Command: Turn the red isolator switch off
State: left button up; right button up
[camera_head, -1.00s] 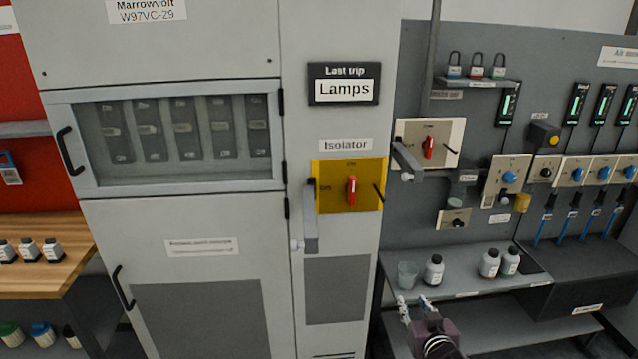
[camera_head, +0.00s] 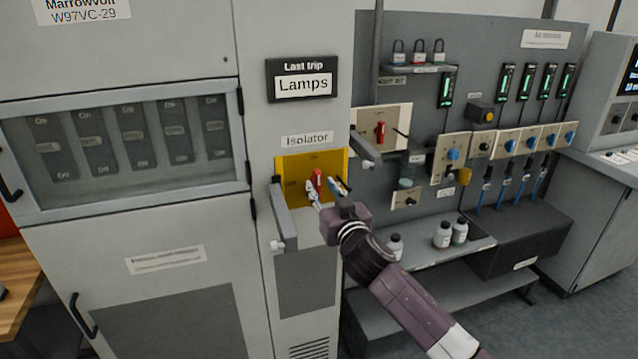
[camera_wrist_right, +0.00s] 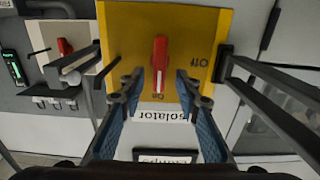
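The red isolator switch (camera_head: 317,179) sits on a yellow plate (camera_head: 288,165) under the "Isolator" label on the grey cabinet. Its handle stands upright, in line with the On mark; Off is at the left of the plate. My right gripper (camera_head: 325,188) is in front of the plate and partly covers it. In the right wrist view, which is upside down, the red switch (camera_wrist_right: 160,55) lies between the tips of my open right gripper (camera_wrist_right: 160,84), with a gap on both sides. I cannot tell whether the fingertips reach its depth. My left gripper is not in view.
A grey hinged bar (camera_head: 284,218) hangs along the plate's left side. Another red switch (camera_head: 381,131) on a cream plate, with its own grey bar (camera_head: 366,154), is at the right. Bottles (camera_head: 442,234) stand on a shelf below.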

aim_at(317, 184)
jog(key=shift+x, duration=1.1)
jog(key=shift+c, duration=0.5)
grip_shut()
